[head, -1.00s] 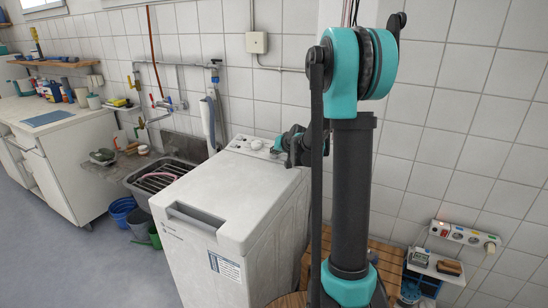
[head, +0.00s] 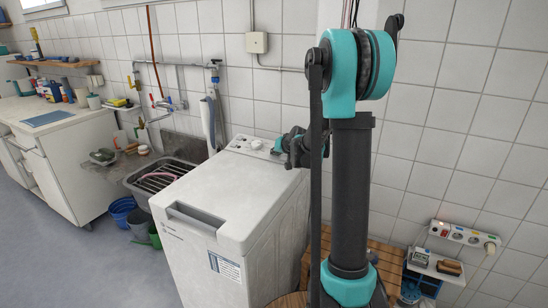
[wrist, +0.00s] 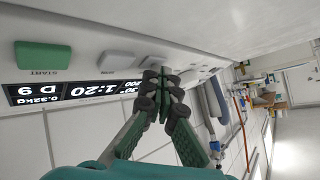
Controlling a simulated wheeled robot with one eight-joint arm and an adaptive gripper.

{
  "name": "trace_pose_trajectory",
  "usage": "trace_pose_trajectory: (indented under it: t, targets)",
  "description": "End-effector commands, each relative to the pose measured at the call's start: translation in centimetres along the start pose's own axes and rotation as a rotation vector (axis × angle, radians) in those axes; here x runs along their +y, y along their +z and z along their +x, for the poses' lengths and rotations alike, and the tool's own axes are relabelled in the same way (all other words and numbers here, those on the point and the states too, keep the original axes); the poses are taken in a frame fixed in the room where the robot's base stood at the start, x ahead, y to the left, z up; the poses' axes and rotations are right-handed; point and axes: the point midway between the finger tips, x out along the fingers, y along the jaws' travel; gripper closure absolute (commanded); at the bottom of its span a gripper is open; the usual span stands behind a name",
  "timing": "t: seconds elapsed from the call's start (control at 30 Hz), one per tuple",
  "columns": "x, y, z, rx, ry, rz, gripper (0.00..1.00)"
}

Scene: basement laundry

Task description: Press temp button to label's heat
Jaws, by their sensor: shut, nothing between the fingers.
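The white top-loading washing machine (head: 215,225) stands in the middle of the head view, with its control panel (head: 250,147) along the back of the top. A printed label (head: 225,267) is on its front; its text is too small to read. In the wrist view, the upside-down display (wrist: 85,92) shows 0.32kg, D 9, 1:20 and, partly hidden by my gripper, a 30° reading. A green START button (wrist: 43,56) and a white button (wrist: 115,62) sit beside it. My gripper (wrist: 166,82) is shut and empty, its tips at the button row; contact cannot be told. The temp button is not clearly identifiable.
A sink (head: 162,177) with a pink hose is left of the machine. Buckets (head: 122,211) stand on the floor below it. The tiled wall is close behind the panel. A power strip (head: 465,235) and small shelf (head: 433,267) are at the right.

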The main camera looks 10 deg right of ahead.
Motion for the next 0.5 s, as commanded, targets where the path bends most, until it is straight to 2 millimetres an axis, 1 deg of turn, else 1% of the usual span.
trace_pose_trajectory:
  t: [0.5]
  targets:
    - [-0.8, -0.8, -1.1, 0.000, 0.000, 0.000, 1.00]
